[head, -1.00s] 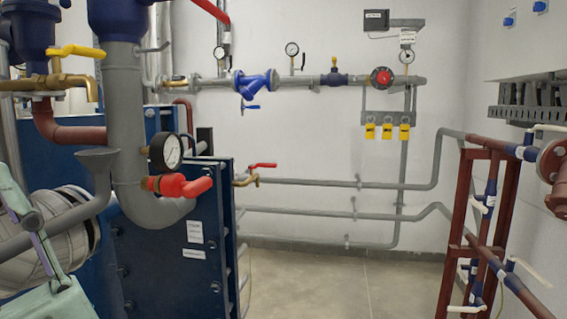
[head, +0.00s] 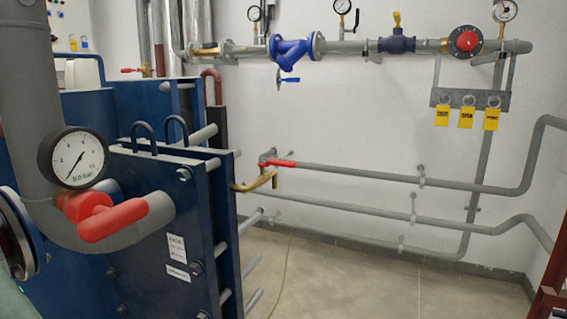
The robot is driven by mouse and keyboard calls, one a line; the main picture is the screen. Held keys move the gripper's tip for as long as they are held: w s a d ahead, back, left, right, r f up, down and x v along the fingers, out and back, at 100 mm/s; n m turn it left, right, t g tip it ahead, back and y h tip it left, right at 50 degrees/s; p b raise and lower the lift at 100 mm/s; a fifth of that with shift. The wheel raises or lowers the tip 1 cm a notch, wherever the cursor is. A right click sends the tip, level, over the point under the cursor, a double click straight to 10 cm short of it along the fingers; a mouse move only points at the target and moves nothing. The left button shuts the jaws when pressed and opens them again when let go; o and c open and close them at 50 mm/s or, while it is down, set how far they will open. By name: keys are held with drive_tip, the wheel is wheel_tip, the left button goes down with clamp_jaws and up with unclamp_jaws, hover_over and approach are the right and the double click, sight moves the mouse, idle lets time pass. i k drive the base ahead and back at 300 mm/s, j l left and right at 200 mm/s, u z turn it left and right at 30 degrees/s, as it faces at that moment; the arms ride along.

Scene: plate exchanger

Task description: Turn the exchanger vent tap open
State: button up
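One red tap (head: 112,218) with a thick lever sits on the grey pipe just below a round pressure gauge (head: 73,157), whose needle points to the lower left. The other is a small brass tap (head: 258,181) beside the exchanger's right edge, with a red lever (head: 281,163) lying nearly level. No label shows which one is the vent tap. The dark blue plate exchanger (head: 165,212) stands at the left. My gripper is not in view.
Yellow tags (head: 466,117) hang below. Grey pipes run low along the wall.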

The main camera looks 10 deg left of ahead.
sight(275, 162)
drive_tip(key=i+l+u, duration=0.35)
drive_tip(key=u, duration=0.15)
drive_tip(key=i+l+z, duration=0.2)
drive_tip(key=z, duration=0.2)
drive_tip(key=i+l+z, duration=0.1)
drive_tip(key=i+z, duration=0.2)
drive_tip(key=z, duration=0.15)
